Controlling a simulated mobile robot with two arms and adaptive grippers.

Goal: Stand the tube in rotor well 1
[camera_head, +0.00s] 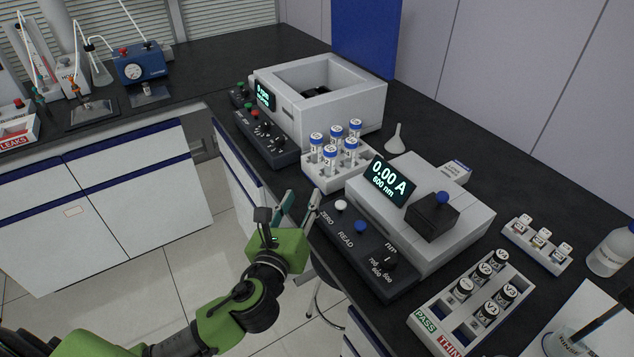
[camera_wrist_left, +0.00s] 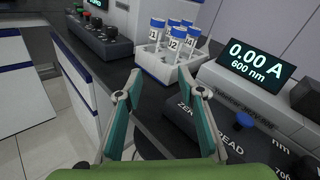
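Several blue-capped tubes (camera_head: 330,158) stand upright in a white rack (camera_head: 318,180) on the dark bench. In the left wrist view, labels resembling U1, U2 and U4 show on the tubes (camera_wrist_left: 154,45) in the rack (camera_wrist_left: 155,67). The centrifuge (camera_head: 358,103) is a light grey box with an open top behind the rack. Its dark rotor (camera_head: 317,91) shows only in part; its wells and their numbers cannot be made out. My left gripper (camera_head: 298,197) is open and empty, in front of the rack near the bench edge. My right gripper is not in view.
A control panel (camera_head: 268,139) with knobs fronts the centrifuge. A photometer (camera_head: 440,235) reading 0.00 A stands right of the rack. A funnel (camera_head: 395,140) lies behind. A vial rack (camera_head: 470,322) stands at front right.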

